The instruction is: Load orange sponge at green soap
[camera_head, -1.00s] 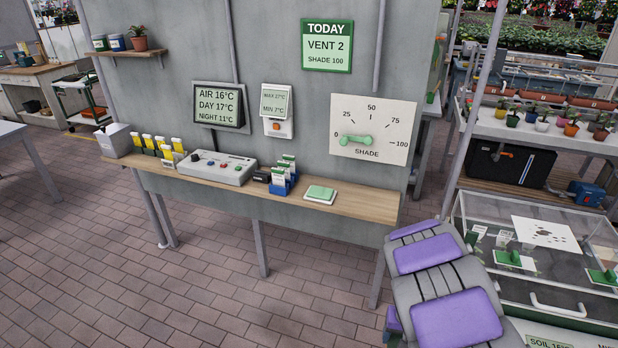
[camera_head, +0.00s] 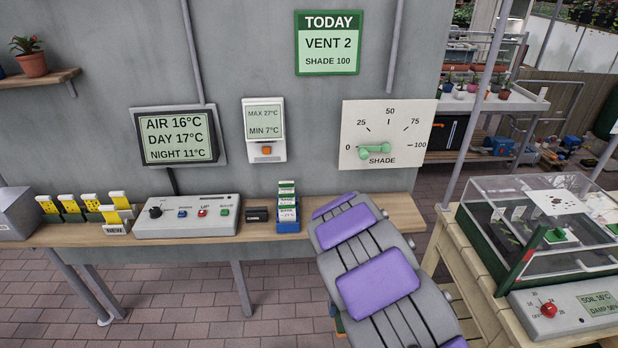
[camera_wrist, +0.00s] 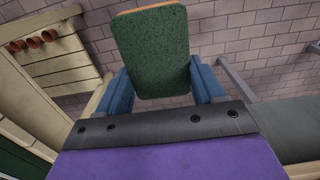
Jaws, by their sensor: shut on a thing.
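A sponge (camera_wrist: 152,50) with a dark green scouring face and a thin orange edge is between the blue fingers of my gripper (camera_wrist: 165,85) in the wrist view. The gripper is shut on it, and brick paving lies below. In the head view my grey and purple arm reaches down in front of the wall shelf (camera_head: 400,209) and hides most of the gripper. No green soap shows now; the part of the shelf right of the seed packets is covered by my arm.
On the shelf stand a control box (camera_head: 187,217), a blue packet holder (camera_head: 288,222) and yellow tags (camera_head: 70,208). The wall carries a shade dial (camera_head: 386,135). A glass-topped propagator (camera_head: 540,230) on a wooden bench is at the right. Brick floor is open below the shelf.

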